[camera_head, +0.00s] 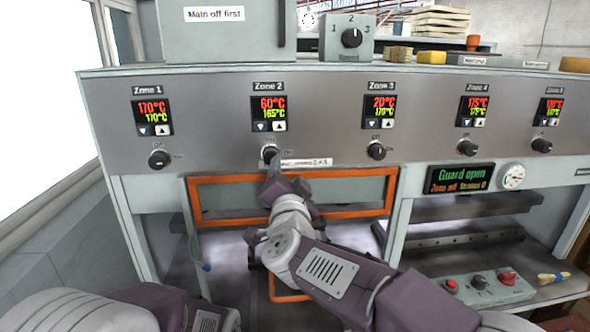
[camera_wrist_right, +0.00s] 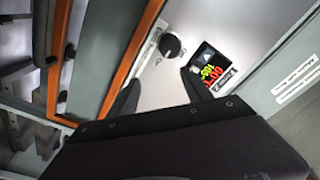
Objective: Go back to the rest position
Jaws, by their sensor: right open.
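My right gripper (camera_head: 273,172) reaches up in front of the orange-framed guard, its tips just below the Zone 2 knob (camera_head: 270,153). In the right wrist view the two dark fingers of the right gripper (camera_wrist_right: 158,88) are spread with nothing between them. A black knob (camera_wrist_right: 170,46) lies beyond the fingertips, apart from them, beside a lit display (camera_wrist_right: 209,68). The Zone 2 display (camera_head: 269,114) reads 60°C over 165°C. My left arm shows only at the lower left of the head view; its gripper is out of view.
The orange guard frame (camera_head: 340,212) hangs below the grey panel (camera_head: 220,92). A "Guard open" display (camera_head: 459,179) and a gauge (camera_head: 512,176) sit to the right. A box with red buttons (camera_head: 478,286) stands lower right. A selector box (camera_head: 346,38) stands on top.

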